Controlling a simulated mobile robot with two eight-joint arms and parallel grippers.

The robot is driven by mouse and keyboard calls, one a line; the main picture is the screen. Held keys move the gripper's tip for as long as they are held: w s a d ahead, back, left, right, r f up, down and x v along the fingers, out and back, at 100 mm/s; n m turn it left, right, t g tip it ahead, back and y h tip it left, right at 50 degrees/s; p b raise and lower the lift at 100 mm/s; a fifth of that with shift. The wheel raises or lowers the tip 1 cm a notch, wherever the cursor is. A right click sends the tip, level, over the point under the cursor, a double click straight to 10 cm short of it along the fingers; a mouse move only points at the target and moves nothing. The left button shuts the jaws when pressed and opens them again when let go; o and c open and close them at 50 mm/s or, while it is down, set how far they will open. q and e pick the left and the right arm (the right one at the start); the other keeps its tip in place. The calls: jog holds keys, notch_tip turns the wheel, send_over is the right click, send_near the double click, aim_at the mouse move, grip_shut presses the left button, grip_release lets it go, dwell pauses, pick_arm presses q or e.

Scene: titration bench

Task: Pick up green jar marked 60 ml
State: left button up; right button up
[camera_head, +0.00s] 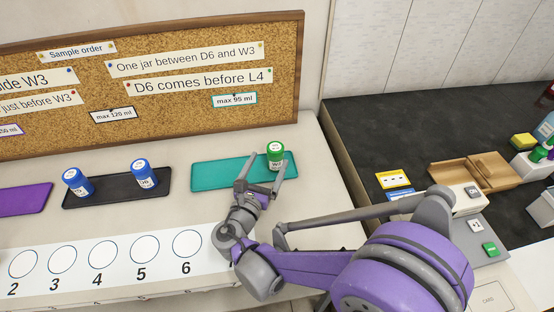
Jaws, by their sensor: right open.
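A green jar (275,155) with a white-topped lid and a white label stands upright near the right end of the teal tray (215,174). The label's writing is too small to read for sure. My right gripper (264,172) is open over the tray, its fingers pointing toward the back. One finger is just in front of the jar and the other is to its left. Whether a finger touches the jar I cannot tell. My left gripper is not in view.
Two blue jars (146,174) stand on a black tray (112,195) to the left, beside a purple tray (22,200). A white strip with numbered circles (142,249) lies in front. A corkboard (200,93) stands behind. A dark counter (400,130) with boxes is at right.

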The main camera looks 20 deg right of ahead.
jog(key=x, duration=0.9)
jog(key=shift+w+d+r, duration=0.15)
jog(key=shift+d, duration=0.1)
jog(key=shift+c, duration=0.2)
grip_shut()
